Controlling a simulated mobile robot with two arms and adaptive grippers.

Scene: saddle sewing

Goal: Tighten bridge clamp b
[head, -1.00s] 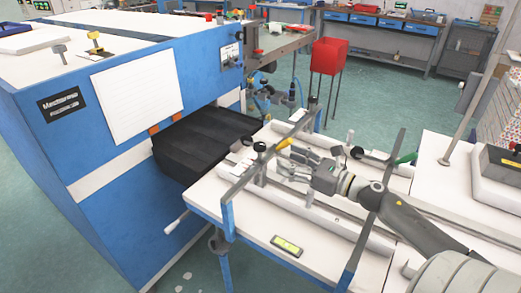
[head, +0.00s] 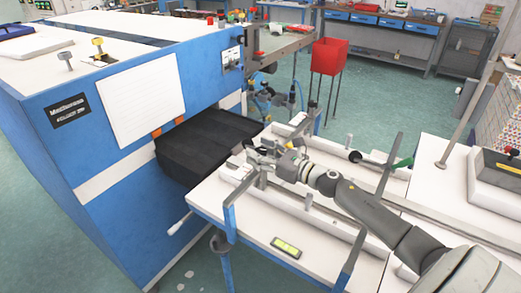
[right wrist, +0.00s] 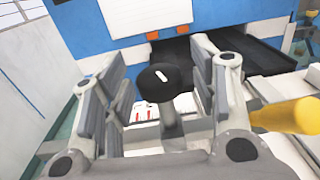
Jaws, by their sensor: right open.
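My right gripper (head: 262,157) is over the near-left end of the clamp table in the head view. In the right wrist view my right gripper (right wrist: 160,85) is open, its fingers on either side of a black clamp knob (right wrist: 165,80) on a grey stem. The knob sits between the pads with gaps showing on both sides. A yellow handle (right wrist: 290,115) lies just right of the right finger. Another black knob (head: 355,156) and a green handle (head: 403,162) are at the far right clamp. No letter marks a clamp as b. My left gripper is out of view.
The blue machine (head: 120,140) with its dark slot bed (head: 205,145) stands directly left of the table (head: 255,225). Upright grey bars rise at the table's near edge. A level with a yellow-green face (head: 286,247) lies at the front. A red bin (head: 329,55) stands behind.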

